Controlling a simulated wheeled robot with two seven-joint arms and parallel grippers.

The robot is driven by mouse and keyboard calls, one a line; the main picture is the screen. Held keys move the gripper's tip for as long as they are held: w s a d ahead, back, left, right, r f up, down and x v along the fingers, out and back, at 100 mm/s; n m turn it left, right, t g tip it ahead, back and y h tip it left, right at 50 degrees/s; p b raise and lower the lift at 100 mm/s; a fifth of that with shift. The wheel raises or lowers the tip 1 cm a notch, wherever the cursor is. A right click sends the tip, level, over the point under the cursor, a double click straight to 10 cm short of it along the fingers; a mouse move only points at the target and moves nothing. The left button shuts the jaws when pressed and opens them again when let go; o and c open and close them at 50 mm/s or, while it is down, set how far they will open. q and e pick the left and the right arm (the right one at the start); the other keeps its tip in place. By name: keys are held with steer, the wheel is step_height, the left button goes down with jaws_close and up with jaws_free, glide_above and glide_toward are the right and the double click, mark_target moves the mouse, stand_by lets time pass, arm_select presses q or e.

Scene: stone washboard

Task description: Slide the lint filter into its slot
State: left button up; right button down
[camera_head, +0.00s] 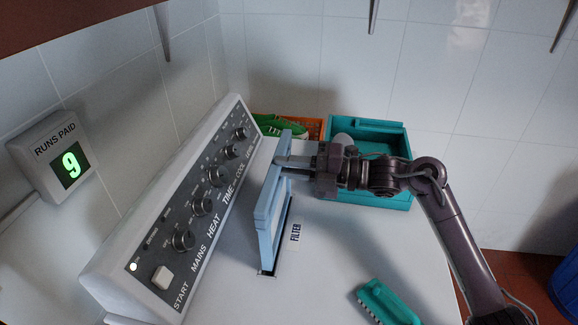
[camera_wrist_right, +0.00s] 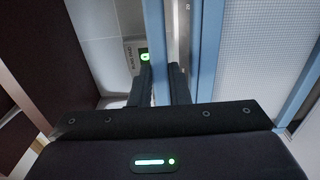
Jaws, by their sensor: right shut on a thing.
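The lint filter (camera_head: 263,222) is a light-blue frame standing on edge at the slot (camera_head: 268,272) in the white machine top, beside the FILTER label. Its lower edge is at the slot; I cannot tell how far it is inside. My right gripper (camera_head: 288,161) is shut on the filter's frame near its far upper end. In the right wrist view the fingers (camera_wrist_right: 159,82) straddle a blue bar of the filter (camera_wrist_right: 154,35), and a pale mesh panel shows to the right. My left gripper is not in view.
A sloped control panel (camera_head: 205,205) with knobs stands left of the filter. A teal bin (camera_head: 398,140) and an orange basket (camera_head: 302,125) with green contents are behind. A teal brush (camera_head: 385,302) lies at front right. A counter box (camera_head: 55,150) reading 9 is on the wall.

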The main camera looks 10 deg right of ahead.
mark_target(282, 184)
steer(key=shift+b, duration=0.6)
stand_by(0.7)
steer(key=shift+f+b, duration=2.15)
steer(key=shift+f, duration=0.1)
steer(key=shift+f, duration=0.1)
